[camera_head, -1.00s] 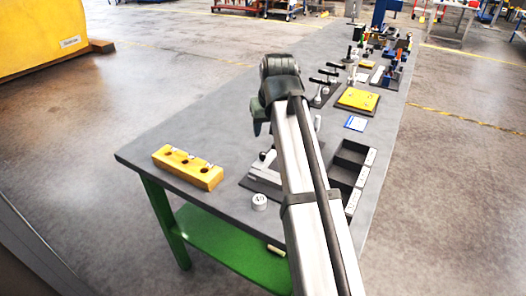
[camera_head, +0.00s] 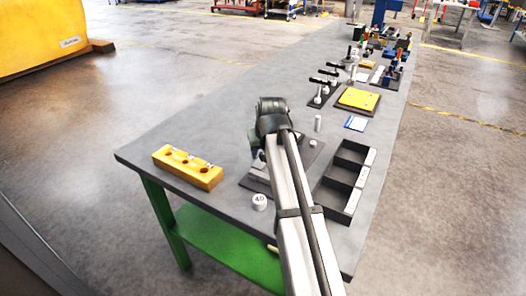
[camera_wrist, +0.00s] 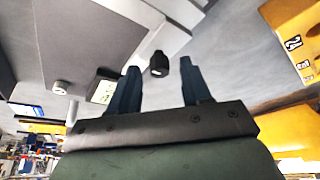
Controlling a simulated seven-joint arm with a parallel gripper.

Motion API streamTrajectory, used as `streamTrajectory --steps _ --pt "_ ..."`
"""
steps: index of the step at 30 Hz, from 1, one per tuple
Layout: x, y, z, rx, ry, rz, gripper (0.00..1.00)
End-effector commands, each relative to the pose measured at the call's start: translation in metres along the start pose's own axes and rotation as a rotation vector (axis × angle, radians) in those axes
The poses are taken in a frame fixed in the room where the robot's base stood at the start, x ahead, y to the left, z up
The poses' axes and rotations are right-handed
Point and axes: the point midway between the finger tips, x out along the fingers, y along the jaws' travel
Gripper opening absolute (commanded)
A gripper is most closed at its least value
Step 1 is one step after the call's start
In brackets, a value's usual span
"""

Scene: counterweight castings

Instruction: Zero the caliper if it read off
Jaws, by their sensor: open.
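My gripper (camera_wrist: 160,67) is open in the wrist view, with its two dark fingers apart. A black knob-like piece with a pale end (camera_wrist: 159,65) shows in the gap between the fingertips; I cannot tell its depth, and nothing is gripped. A small pale display with dark marks (camera_wrist: 103,92) sits in a dark housing beside the left finger. It may be the caliper's readout, but I cannot read it. In the head view my wrist is over the dark grey fixture board (camera_head: 253,185) and hides much of it, and the fingers are mostly hidden.
A yellow block with holes (camera_head: 188,168) lies left of the board. A round weight marked 40 (camera_head: 259,202) stands in front. A black compartment tray (camera_head: 331,200) is to the right. A blue-white card (camera_head: 355,123), yellow plate (camera_head: 357,99) and clamps lie farther back.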

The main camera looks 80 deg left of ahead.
Motion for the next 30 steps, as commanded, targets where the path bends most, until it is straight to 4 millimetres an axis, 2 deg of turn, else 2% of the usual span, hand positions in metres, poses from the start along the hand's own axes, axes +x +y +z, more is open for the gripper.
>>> streamTrajectory --steps 10,25,30 --pt "0.0031 -0.0001 0.0001 0.000 0.000 0.000 0.48" --pt "0.0028 0.0000 0.0001 0.000 0.000 0.000 0.01" --pt "0.0028 0.0001 0.0001 0.000 0.000 0.000 0.00"
